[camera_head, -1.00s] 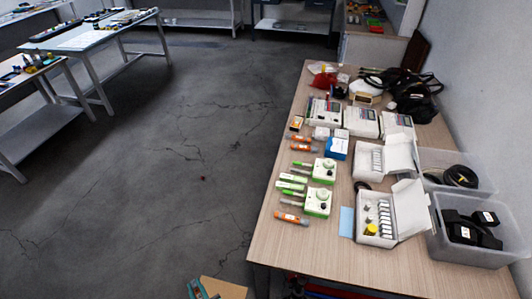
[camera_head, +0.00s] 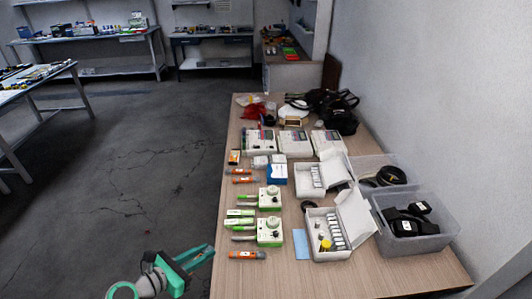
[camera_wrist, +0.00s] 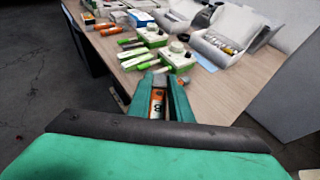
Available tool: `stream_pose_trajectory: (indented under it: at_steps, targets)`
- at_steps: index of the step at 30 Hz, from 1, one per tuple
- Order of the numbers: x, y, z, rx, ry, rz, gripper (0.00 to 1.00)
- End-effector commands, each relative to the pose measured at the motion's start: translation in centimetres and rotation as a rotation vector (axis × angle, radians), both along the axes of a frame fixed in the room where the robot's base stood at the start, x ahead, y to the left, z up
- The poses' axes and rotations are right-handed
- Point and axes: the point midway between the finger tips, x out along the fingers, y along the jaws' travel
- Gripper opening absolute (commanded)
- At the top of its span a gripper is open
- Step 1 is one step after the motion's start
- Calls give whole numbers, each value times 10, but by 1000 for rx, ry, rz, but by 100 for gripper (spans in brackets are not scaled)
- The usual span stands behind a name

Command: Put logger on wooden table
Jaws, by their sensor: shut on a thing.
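The wooden table (camera_head: 290,275) runs along the wall at the right, with a light wood top. My teal gripper (camera_head: 205,254) is at the table's left edge, near its front end. In the wrist view my gripper (camera_wrist: 160,84) is shut on a logger (camera_wrist: 157,103), a small orange and white device with a dark mark, mostly hidden between the fingers. The table's near edge lies just beyond the fingertips in that view. I cannot tell whether the logger touches the table.
Orange sticks (camera_head: 247,254), green sticks (camera_head: 240,222) and white-green devices (camera_head: 269,230) line the table's left side. Open white boxes (camera_head: 322,250) and clear bins (camera_head: 418,240) stand to the right. The table's front strip is bare. Floor (camera_head: 110,185) is clear at left.

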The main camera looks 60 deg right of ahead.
Motion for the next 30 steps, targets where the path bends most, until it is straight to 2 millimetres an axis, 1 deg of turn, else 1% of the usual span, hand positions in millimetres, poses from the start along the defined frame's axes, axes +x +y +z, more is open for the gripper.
stream_pose_trajectory:
  at_steps: [1,5,8,11,23,27,30]
  targets:
    - [-4,-2,5,0,-1,-27,0]
    - [-10,-4,11,0,1,-65,0]
    - [-12,-5,10,1,2,-67,0]
    - [-19,-11,5,1,5,-66,0]
    - [-85,-60,-32,1,4,-68,0]
    - [-101,-71,-56,2,5,-66,0]
    - [-109,-78,-69,1,6,-65,0]
